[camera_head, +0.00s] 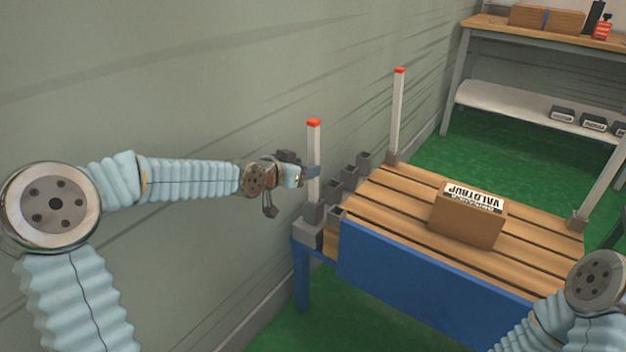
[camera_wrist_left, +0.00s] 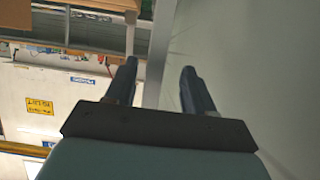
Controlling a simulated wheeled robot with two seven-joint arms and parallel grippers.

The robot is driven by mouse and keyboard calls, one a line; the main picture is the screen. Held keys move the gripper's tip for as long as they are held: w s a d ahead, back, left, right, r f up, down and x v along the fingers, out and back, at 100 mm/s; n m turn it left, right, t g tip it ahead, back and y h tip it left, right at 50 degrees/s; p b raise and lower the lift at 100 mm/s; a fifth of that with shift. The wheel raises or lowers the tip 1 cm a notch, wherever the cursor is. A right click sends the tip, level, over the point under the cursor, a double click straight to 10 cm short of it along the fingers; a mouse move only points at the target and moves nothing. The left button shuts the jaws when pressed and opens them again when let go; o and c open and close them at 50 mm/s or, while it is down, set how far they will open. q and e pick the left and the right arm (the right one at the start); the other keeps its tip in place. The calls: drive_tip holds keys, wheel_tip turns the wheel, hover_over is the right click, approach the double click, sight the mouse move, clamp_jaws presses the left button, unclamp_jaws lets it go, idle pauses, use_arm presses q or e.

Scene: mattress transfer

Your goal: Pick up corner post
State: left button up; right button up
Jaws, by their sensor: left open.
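A pale corner post (camera_head: 313,150) with a red top stands upright in a grey socket at the left end of the slatted table. My left gripper (camera_head: 303,174) is beside this post at about its middle height. In the left wrist view, the pale post (camera_wrist_left: 157,65) runs between the two spread fingers of my left gripper (camera_wrist_left: 158,78). The gripper is open, and I cannot tell whether either finger touches the post. Two similar posts stand at table corners: one at the back (camera_head: 397,115) and one at the right (camera_head: 600,190). My right gripper is out of view.
The slatted table (camera_head: 385,212) has a blue front panel and carries a cardboard box (camera_head: 466,219). Several empty grey sockets (camera_head: 349,174) line its left side. A plain wall (camera_head: 200,80) is close behind my left arm. A workbench (camera_head: 535,35) stands at the back right.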

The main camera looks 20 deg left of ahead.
use_arm(q)
drive_tip(key=x, duration=0.6)
drive_tip(key=shift+d+f, duration=0.25)
drive_tip(key=shift+f, duration=0.05)
clamp_jaws()
